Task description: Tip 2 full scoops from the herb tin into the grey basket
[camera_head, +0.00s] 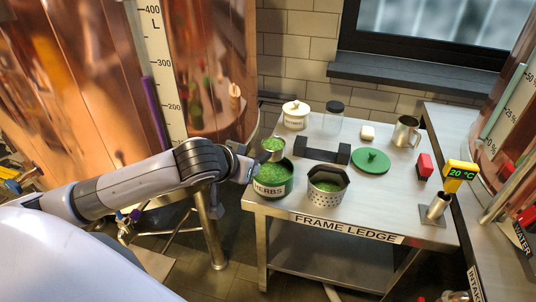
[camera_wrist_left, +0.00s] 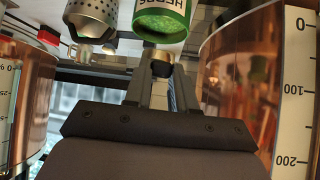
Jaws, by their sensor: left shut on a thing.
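The herb tin (camera_head: 273,190), dark green with a "HERBS" label, stands at the ledge's left front corner with green herbs inside. It also shows at the top of the left wrist view (camera_wrist_left: 168,8). The grey basket (camera_head: 327,196), perforated and many-sided, stands just right of it and holds green herbs. It shows in the left wrist view (camera_wrist_left: 93,17). My left gripper (camera_head: 249,168) is shut on the scoop (camera_head: 272,157), holding it above the tin's back edge. The scoop looks upright and filled with green herbs.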

